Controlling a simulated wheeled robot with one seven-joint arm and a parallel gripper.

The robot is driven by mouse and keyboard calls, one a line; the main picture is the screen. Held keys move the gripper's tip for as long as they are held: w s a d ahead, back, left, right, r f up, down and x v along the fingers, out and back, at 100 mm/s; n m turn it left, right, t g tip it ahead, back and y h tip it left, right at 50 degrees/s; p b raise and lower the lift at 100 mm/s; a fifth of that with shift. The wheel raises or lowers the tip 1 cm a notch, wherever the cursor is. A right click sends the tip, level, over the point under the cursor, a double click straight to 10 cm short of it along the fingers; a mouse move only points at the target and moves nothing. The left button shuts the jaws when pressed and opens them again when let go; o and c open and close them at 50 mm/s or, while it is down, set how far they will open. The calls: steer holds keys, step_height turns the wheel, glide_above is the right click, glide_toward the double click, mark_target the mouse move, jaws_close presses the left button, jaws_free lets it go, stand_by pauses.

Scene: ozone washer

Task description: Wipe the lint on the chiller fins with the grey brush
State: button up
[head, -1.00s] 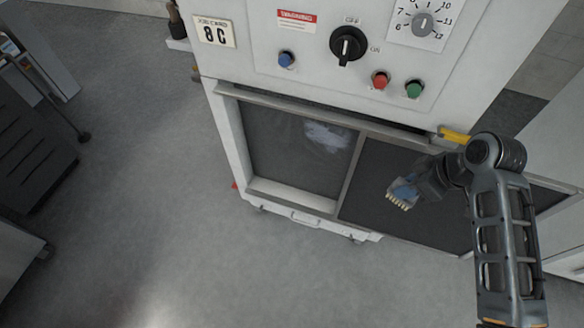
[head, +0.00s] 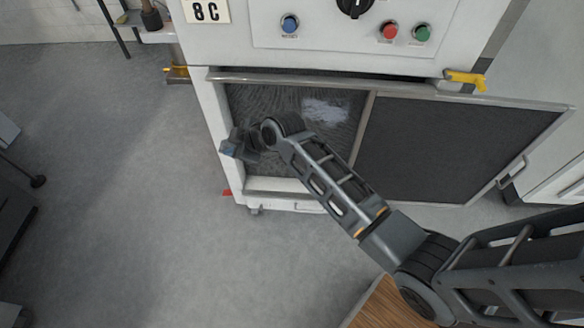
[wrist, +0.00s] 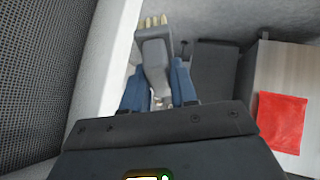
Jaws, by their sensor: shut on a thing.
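The chiller fins (head: 290,92) show as a dark ridged panel in the left opening of the white machine. A pale patch of lint (head: 325,110) lies on their upper right part. My gripper (wrist: 158,95) is shut on the grey brush (wrist: 154,58), whose pale bristles point away from the gripper in the wrist view. In the head view my gripper (head: 238,148) is at the left edge of the opening, left of the lint and apart from it. The brush is hard to make out there. My arm crosses in front of the lower fins.
A dark mesh screen panel (head: 450,145) stands at the right of the opening. The machine's white frame (head: 212,130) borders the left side. A yellow latch (head: 465,78) sits above the screen. A red cloth (wrist: 282,120) shows in the wrist view.

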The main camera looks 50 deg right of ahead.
steer(key=s+d+f+m+t+h+b, duration=0.1)
steer(key=d+f+m+t+h+b, duration=0.1)
steer(key=d+f+t+h+b, duration=0.2)
steer(key=d+t+h+b, duration=0.1)
steer(key=d+t, duration=0.1)
steer(key=d, duration=0.1)
steer(key=shift+s+d+m+h, duration=0.15)
steer(key=shift+m+h, duration=0.15)
steer(key=shift+m, duration=0.1)
steer(key=shift+s+d+f+t, duration=0.15)
steer(key=shift+t, duration=0.15)
steer(key=shift+s+d+f+m+t+h+b, duration=0.7)
steer(key=shift+s+d+f+m+h+b, duration=0.9)
steer(key=shift+s+d+h+b, duration=2.3)
steer(key=shift+w+d+h+b, duration=0.35)
steer(key=shift+w+d+h, duration=0.15)
steer(key=shift+w+d, duration=0.4)
steer(key=shift+w+d+b, duration=0.55)
steer(key=shift+w+d, duration=0.2)
steer(key=shift+d, duration=0.2)
steer(key=shift+r, duration=0.1)
